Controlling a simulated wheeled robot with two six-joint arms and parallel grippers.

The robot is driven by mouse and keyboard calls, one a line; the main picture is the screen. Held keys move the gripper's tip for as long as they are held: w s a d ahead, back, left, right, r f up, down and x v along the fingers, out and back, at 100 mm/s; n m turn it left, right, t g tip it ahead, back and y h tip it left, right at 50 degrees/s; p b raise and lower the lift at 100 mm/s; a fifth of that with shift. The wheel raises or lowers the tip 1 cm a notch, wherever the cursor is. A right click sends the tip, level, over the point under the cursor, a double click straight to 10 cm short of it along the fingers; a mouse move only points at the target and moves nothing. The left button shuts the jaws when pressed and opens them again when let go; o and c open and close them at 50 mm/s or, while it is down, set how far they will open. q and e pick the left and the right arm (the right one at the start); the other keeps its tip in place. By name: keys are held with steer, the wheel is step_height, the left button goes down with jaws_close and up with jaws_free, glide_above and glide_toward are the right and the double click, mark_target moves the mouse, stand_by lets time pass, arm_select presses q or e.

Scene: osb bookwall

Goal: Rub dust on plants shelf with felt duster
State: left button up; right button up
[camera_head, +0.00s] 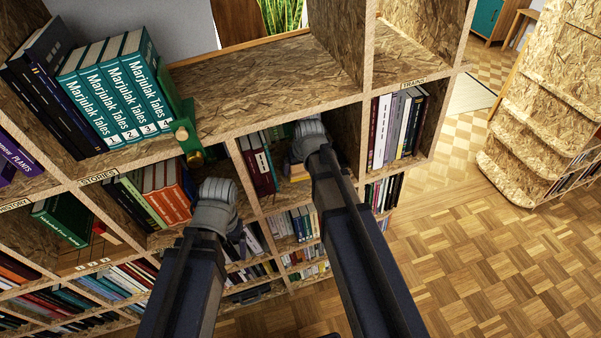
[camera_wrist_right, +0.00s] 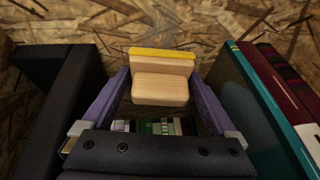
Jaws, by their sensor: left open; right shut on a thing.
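My right gripper (camera_head: 296,168) reaches into a compartment of the chipboard bookcase, between the STORIES and TRAINS compartments. In the right wrist view its purple fingers (camera_wrist_right: 162,92) are shut on the felt duster, a pale wooden block (camera_wrist_right: 160,88) with a yellow strip (camera_wrist_right: 163,54). The duster's yellow edge shows below the wrist in the head view (camera_head: 298,174). No PLANTS shelf label is readable on this compartment (camera_head: 347,125); my arm covers part of its front. I cannot make out dust. My left gripper (camera_head: 238,244) is open, mostly hidden behind its wrist, in front of lower shelves.
Dark red books (camera_head: 258,165) stand left of my right gripper. In the wrist view a teal book (camera_wrist_right: 268,105) and red books are close at right, a dark object (camera_wrist_right: 62,90) at left. Marjulak Tales books (camera_head: 118,85) and a green bookend (camera_head: 180,118) stand above.

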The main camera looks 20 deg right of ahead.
steer(key=shift+w, duration=1.6)
steer(key=shift+s, duration=0.25)
steer(key=shift+s+d, duration=0.15)
steer(key=shift+s, duration=5.15)
step_height(320, 180, up, 3)
steer(key=p, duration=0.2)
steer(key=shift+w+p, duration=0.15)
steer(key=shift+p, duration=0.25)
arm_select(q)
step_height(320, 180, up, 7)
steer(key=s+p, duration=0.2)
steer(key=p, duration=0.2)
steer(key=shift+d+r+p, duration=0.2)
steer(key=shift+d+p, duration=0.1)
steer(key=shift+d, duration=0.15)
arm_select(e)
step_height(320, 180, up, 5)
steer(key=shift+f, duration=0.2)
